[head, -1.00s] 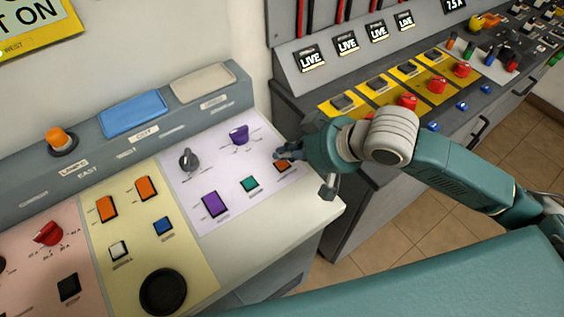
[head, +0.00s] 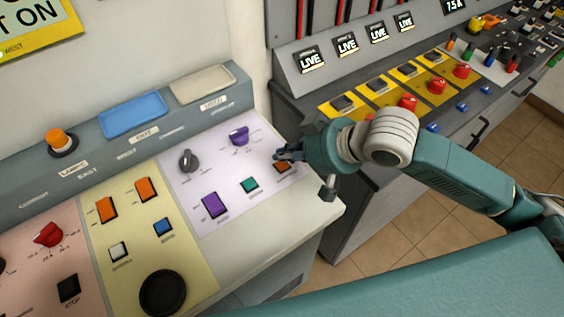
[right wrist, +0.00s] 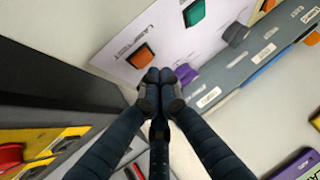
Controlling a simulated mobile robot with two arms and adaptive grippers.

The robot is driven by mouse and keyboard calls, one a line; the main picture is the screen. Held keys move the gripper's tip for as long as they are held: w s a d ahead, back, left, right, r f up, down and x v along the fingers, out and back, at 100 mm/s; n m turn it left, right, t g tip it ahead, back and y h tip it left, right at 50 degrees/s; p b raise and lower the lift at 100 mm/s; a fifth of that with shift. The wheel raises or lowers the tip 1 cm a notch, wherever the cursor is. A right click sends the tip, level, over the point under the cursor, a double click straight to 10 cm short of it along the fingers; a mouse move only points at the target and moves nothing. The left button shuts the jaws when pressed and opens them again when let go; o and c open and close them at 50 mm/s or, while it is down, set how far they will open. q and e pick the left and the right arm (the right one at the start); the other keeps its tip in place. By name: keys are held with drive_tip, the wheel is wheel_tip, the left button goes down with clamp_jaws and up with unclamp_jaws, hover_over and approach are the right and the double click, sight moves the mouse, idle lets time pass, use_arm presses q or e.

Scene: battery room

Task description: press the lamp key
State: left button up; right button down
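An orange square key (head: 283,166) sits at the right end of the pale lilac panel. It also shows in the right wrist view (right wrist: 140,55), beside a printed label that seems to read lamp test. My right gripper (head: 280,155) is just above and beside this key in the head view. In the right wrist view its dark fingertips (right wrist: 167,75) are together and empty, just below the key's edge in the picture. I cannot tell whether they touch the panel. My left gripper is not in view.
The lilac panel (head: 222,177) also holds a green key (head: 250,184), a purple key (head: 215,205), a grey knob (head: 188,160) and a purple knob (head: 239,136). An orange lamp (head: 60,138) stands at the left. A dark console (head: 290,95) with red knobs stands at the right.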

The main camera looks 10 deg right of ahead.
sight(285, 166)
drive_tip(key=shift+f, duration=0.1)
drive_tip(key=shift+f, duration=0.35)
drive_tip(key=shift+f, duration=0.45)
idle(0.6)
idle(0.3)
drive_tip(key=shift+r+p, duration=0.85)
drive_tip(key=shift+p, duration=0.5)
drive_tip(key=shift+r, duration=0.1)
wheel_tip(285, 166, up, 5)
drive_tip(key=p, duration=0.6)
